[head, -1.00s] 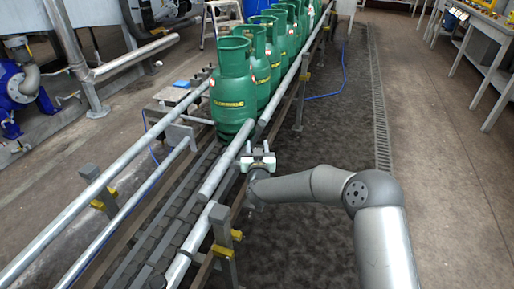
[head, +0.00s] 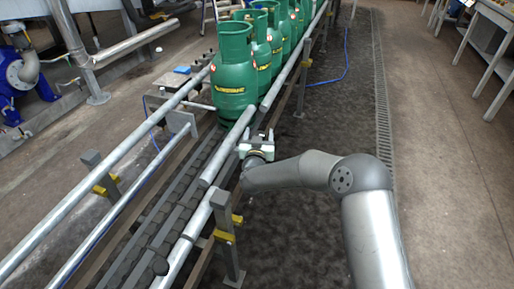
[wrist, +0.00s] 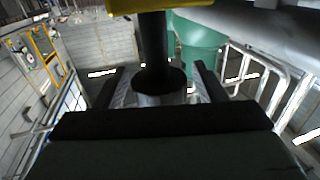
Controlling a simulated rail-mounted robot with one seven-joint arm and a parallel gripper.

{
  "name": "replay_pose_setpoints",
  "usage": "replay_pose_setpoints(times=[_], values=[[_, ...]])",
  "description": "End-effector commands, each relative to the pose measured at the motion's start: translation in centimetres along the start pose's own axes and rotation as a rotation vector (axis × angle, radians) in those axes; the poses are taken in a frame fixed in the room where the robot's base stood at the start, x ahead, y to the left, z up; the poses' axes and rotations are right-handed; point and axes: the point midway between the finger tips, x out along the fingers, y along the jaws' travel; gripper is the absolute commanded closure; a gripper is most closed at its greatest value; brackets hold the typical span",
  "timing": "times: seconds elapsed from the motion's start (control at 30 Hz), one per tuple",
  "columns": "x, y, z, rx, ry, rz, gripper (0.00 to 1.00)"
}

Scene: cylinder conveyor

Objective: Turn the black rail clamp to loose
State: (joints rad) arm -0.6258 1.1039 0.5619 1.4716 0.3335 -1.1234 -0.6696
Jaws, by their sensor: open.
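My gripper (head: 258,140) is beside the conveyor's right guide rail (head: 215,160), close to the front green cylinder (head: 234,80). In the wrist view its two dark fingers are spread apart. Between them is a black shaft with a wider round end (wrist: 158,80), which looks like the black rail clamp. I cannot tell whether the fingers touch it. A yellow part (wrist: 175,4) shows above it at the top edge. In the head view the clamp is hidden or too small to make out by the gripper.
Several green cylinders stand in a row between the rails, and one shows in the wrist view (wrist: 198,45). A rail post with yellow fittings (head: 226,237) stands nearer. The dark floor (head: 325,110) right of the conveyor is clear. Work tables (head: 485,45) stand at far right.

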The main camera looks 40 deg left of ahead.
Motion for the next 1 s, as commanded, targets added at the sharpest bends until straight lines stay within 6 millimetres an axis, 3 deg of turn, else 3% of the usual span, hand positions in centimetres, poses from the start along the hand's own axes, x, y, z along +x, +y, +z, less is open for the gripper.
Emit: replay_pose_setpoints(times=[0.6, 0.8, 1.0], values=[[-13.6, 0.0, -0.2, -0.002, -0.001, -0.001, 0.36], [-16.1, 0.0, -0.1, -0.001, 0.001, 0.0, 0.36], [-16.8, 0.0, -0.1, 0.0, 0.001, 0.001, 0.36]])
